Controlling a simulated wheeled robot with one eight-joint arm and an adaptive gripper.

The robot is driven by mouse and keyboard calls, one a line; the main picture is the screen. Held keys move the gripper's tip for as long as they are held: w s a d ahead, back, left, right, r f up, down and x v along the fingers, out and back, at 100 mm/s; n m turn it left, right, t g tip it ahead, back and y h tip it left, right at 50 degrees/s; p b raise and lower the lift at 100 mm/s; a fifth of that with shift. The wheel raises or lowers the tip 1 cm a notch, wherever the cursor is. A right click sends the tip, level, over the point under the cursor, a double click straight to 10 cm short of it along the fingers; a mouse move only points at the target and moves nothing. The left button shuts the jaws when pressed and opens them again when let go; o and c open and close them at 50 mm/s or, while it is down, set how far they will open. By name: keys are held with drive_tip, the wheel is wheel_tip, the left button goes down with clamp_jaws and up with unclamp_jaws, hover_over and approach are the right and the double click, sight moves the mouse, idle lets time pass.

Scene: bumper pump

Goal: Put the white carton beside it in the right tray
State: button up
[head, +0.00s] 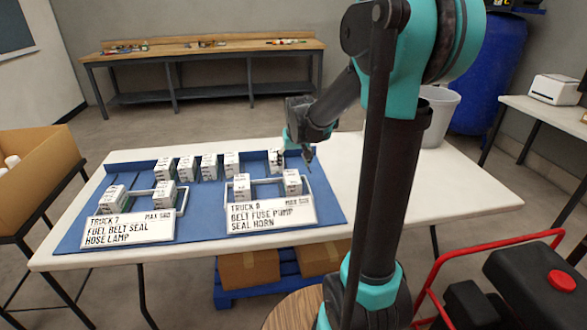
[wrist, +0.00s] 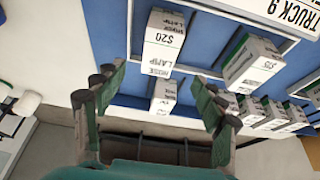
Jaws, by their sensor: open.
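The right tray (head: 258,205) is a pale frame behind the Truck 9 sign on a blue mat. It holds two white cartons, one at left (head: 241,186) and one at right (head: 291,182). In the wrist view the right one is a $20 lamp carton (wrist: 164,38), and the other (wrist: 250,62) stands to its right. Another white carton (head: 276,160) stands behind the tray, at the right end of the back row; it also shows in the wrist view (wrist: 163,98). My gripper (head: 298,154) is open and empty above that carton, its fingers (wrist: 157,95) spread to either side in the wrist view.
Several white cartons (head: 209,166) stand along the back of the mat. The left tray (head: 140,205), marked Truck 7, holds two more cartons. The white table (head: 440,190) is bare at right. A cardboard box (head: 40,165) stands at far left, and a grey bin (head: 440,112) stands behind the table.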

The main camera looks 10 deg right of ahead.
drive_tip(key=shift+s+r, duration=0.2)
drive_tip(key=shift+r, duration=0.05)
drive_tip(key=s+d+f, duration=0.2)
drive_tip(key=s+f, duration=0.2)
drive_tip(key=s, duration=0.9)
drive_tip(key=s+d+f, duration=0.2)
drive_tip(key=s+f, duration=0.3)
drive_tip(key=s, duration=0.7)
drive_tip(key=shift+s+f, duration=0.15)
drive_tip(key=shift+s, duration=0.25)
